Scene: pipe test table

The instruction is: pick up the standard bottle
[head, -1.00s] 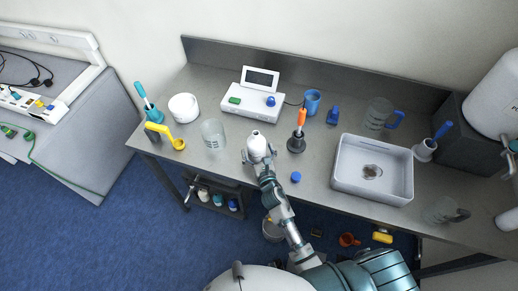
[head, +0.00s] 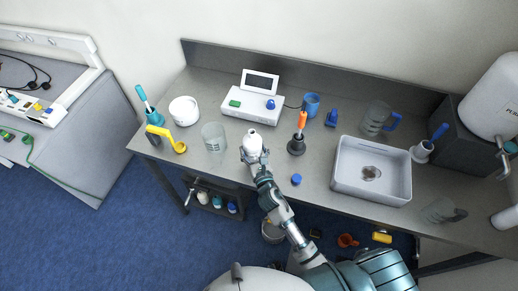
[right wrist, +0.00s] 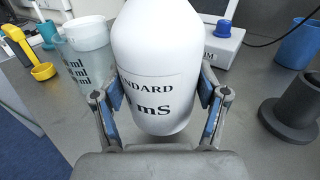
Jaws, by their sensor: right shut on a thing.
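The standard bottle (head: 252,143) is white, with a label reading "STANDARD" and "mS" in the right wrist view (right wrist: 155,75). My right gripper (head: 254,155) is shut on it, with one blue-padded finger on each side of the bottle in the right wrist view (right wrist: 162,105). The bottle is upright or slightly tilted near the front middle of the table. I cannot tell for certain whether its base is clear of the table top. My left gripper is not in view.
A clear beaker (head: 214,137) stands just left of the bottle. A dark holder with an orange-handled tool (head: 299,133) stands to the right. A white meter (head: 253,103) is behind. A blue cap (head: 296,179) lies on the table (head: 315,195) near a grey sink tray (head: 345,185).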

